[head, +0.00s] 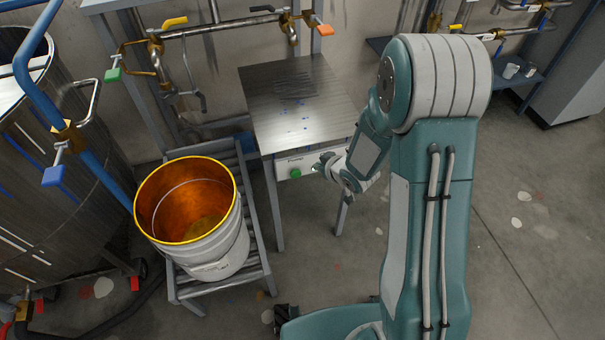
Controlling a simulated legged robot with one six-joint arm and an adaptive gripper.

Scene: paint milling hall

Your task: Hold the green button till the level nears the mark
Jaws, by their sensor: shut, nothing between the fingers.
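The green button (296,173) is on a pale panel (284,165) at the front of a small steel table. My gripper (318,167) is shut and empty, just right of the green button, with a small gap visible between them. A white bucket (217,262) with a yellow rim stands left of the table. Its inside is orange, with a yellowish patch at the bottom that may be liquid. I cannot make out a level mark in it.
The bucket stands on a grey slatted stand (256,237). The steel table (293,93) has blue specks on top. A large metal tank (50,165) with a blue pipe is at left. Pipes with coloured valve handles run along the wall.

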